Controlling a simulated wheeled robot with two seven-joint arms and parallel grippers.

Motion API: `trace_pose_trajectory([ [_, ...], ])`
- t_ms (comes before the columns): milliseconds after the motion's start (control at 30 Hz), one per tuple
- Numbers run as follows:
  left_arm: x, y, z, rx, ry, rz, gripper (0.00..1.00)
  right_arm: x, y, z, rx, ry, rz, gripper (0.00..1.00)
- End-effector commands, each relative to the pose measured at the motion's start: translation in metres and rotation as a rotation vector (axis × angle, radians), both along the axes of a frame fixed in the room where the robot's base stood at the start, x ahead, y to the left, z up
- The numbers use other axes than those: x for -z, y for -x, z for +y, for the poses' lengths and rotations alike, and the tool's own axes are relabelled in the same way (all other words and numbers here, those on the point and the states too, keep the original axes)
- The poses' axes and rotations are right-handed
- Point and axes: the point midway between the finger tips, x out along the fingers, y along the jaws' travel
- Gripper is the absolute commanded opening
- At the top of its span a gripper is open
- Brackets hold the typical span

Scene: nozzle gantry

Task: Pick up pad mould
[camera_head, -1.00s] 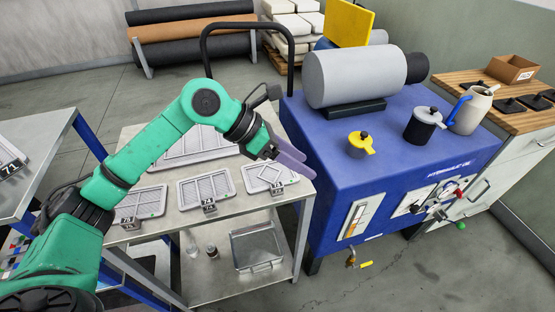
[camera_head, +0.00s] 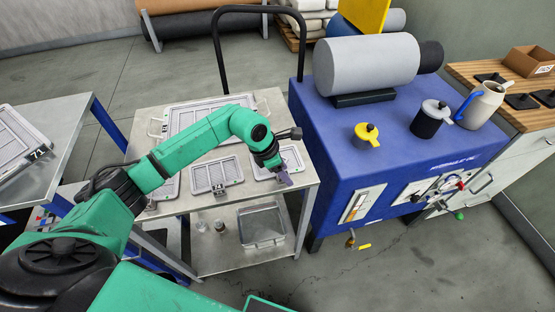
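Three small light-grey moulds lie in a row on the metal cart (camera_head: 185,207). I cannot tell from the frames which one is called the pad mould. The right mould (camera_head: 296,157) is partly covered by my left gripper (camera_head: 284,179), whose fingers point down at its front edge. I cannot tell if they touch it or how far apart they are. The middle mould (camera_head: 216,174) has a dark number tag at its front. The left mould (camera_head: 170,187) is partly hidden by my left arm. My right gripper is not in view.
A larger framed mould (camera_head: 181,121) lies behind the row, partly behind my arm. A mould tagged 71 (camera_head: 20,139) is on the left table. The blue hydraulic unit (camera_head: 400,155) stands close to the cart's right. A metal tray (camera_head: 262,226) is on the lower shelf.

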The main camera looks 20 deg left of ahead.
Motion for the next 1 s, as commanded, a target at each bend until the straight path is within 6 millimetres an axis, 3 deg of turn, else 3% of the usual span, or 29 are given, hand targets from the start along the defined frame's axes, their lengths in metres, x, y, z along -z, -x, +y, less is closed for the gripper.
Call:
trace_pose_trajectory([
  [167, 0.0015, -0.0004, -0.0001, 0.0, 0.0, -0.001, 0.6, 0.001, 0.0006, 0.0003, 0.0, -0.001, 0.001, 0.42],
  [333, 0.0011, -0.0004, 0.0, 0.0, 0.0, -0.001, 0.0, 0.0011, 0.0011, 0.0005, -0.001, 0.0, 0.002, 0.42],
  [1000, 0.0001, -0.0007, -0.0001, 0.0, 0.001, -0.002, 0.0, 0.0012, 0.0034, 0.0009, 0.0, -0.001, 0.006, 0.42],
])
